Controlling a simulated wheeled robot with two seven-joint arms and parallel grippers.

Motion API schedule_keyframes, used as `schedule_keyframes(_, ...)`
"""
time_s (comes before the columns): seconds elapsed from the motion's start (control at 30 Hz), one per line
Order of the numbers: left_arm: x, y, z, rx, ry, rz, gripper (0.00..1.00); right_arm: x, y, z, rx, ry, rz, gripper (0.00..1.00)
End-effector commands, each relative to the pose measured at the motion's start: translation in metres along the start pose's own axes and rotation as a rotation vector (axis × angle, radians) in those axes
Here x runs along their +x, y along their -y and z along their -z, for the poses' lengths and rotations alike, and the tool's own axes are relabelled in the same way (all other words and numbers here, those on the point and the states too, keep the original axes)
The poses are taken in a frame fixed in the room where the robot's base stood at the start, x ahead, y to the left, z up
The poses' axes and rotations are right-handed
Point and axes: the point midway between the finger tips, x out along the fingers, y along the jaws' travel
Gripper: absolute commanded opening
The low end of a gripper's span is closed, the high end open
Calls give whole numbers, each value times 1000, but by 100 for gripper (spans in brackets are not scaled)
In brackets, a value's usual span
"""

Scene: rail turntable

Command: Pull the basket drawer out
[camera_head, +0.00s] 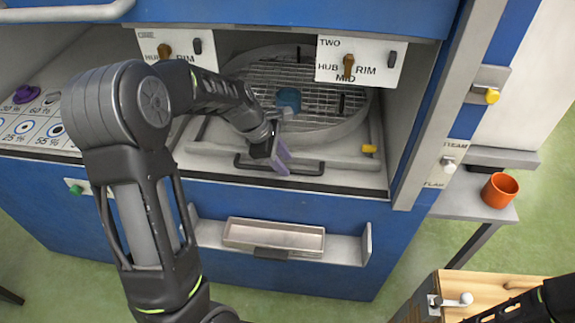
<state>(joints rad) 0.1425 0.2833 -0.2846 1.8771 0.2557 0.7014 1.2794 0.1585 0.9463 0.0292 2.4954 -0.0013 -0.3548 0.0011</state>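The basket drawer (352,172) sits in the open bay of the blue cabinet, with a round wire basket (330,100) on it. A dark bar handle (310,169) runs along its front edge. My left gripper (280,158), with purple finger pads, is at the left-middle part of this handle and overlaps it in the picture. Whether the fingers are closed around the bar I cannot tell. A blue cup-like piece (289,98) shows inside the basket. Part of my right arm shows at the bottom right; its gripper is not in view.
Two labelled plates (360,62) with small knobs hang above the bay. A shallow tray (273,236) sits on a shelf below the drawer front. An orange cup (500,190) stands on a side table at right. A wooden box (490,288) is at bottom right.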

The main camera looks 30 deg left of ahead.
Motion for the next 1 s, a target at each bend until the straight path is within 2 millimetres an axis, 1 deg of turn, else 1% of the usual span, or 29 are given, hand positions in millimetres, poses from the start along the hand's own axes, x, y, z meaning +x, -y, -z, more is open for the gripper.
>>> schedule_keyframes(0.03, 8, 1, 0, -1, 0, 3, 36, 0, 0, 0, 0, 0, 0, 0)
schedule_keyframes(0.1, 17, 0, 0, -2, 0, 3, 36, 0, 0, 0, 0, 0, 0, 0)
schedule_keyframes(0.2, 24, 0, 0, -2, -1, 0, 36, 0, 0, 0, 0, 0, 0, 0)
schedule_keyframes(0.3, 27, 0, 0, -1, 0, 0, 36, 0, 0, 0, 0, 0, 0, 0)
schedule_keyframes(0.5, 27, 0, 0, -1, 0, -1, 36, 0, 0, 0, 0, 0, 0, 0)
schedule_keyframes(0.57, 27, 0, 0, -1, 0, -1, 32, 0, 0, 0, 0, 0, 0, 0)
schedule_keyframes(0.93, 26, 0, 0, -1, 0, -1, 2, 0, 0, 0, 0, 0, 0, 0)
schedule_keyframes(1.0, 26, 0, 0, -1, 0, -1, 0, 0, 0, 0, 0, 0, 0, 0)
